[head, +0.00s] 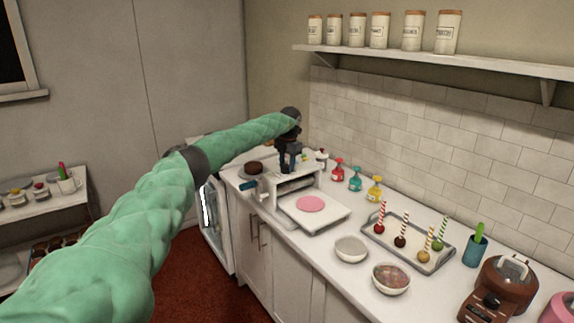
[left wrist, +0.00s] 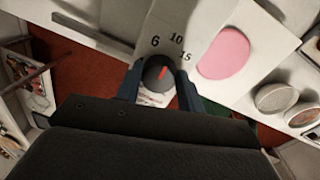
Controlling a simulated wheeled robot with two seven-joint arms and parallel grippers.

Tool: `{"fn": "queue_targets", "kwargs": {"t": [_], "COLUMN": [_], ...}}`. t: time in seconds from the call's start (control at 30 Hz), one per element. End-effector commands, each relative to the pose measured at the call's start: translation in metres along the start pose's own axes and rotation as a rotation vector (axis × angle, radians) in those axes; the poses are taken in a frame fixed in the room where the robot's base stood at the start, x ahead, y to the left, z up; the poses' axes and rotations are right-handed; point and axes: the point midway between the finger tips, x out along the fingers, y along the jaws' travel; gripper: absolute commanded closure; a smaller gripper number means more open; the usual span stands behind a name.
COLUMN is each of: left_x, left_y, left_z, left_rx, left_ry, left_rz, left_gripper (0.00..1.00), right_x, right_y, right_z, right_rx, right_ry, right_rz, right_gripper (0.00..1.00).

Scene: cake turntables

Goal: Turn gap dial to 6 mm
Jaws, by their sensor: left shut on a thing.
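The gap dial (left wrist: 158,74) is a dark round knob with a red pointer line, on a white face of the white rolling machine (head: 308,188). The printed numbers 6, 10 and 15 show around it in the left wrist view. The red pointer leans up and right, roughly toward 10. My left gripper (head: 289,163) is at the top of the machine; in the left wrist view its two fingers (left wrist: 158,82) sit on either side of the dial, shut on it. In the head view the gripper hides the dial. My right gripper is in neither view.
A pink disc (head: 310,204) lies on the machine's white bed. Two bowls (head: 351,249), a tray (head: 441,262) of cake pops and coloured bottles (head: 355,179) stand along the counter to the right. A dark cake (head: 253,167) is just left of the machine.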

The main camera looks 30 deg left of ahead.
Motion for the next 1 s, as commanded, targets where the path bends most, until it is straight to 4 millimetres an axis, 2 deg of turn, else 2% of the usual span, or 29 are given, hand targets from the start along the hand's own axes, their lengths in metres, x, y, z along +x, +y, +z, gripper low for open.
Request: {"fn": "queue_targets", "kwargs": {"t": [0.27, 0.53, 0.83, 1.0], "left_x": [0.0, -0.001, -0.001, -0.002], "left_y": [0.001, 0.002, 0.003, 0.004], "left_z": [0.001, 0.002, 0.001, 0.001], "left_rx": [-0.108, -0.326, -0.565, -0.666], "left_ry": [0.007, 0.021, 0.038, 0.044], "left_rz": [0.0, 0.0, 0.0, -0.001], "left_gripper": [0.84, 0.84, 0.84, 0.84], "right_x": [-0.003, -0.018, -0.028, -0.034], "right_y": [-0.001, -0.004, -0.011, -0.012], "right_z": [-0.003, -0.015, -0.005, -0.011], "right_rx": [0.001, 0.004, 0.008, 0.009], "right_ry": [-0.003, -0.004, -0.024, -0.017], "right_rz": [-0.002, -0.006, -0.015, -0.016], "right_gripper": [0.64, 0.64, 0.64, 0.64]}}
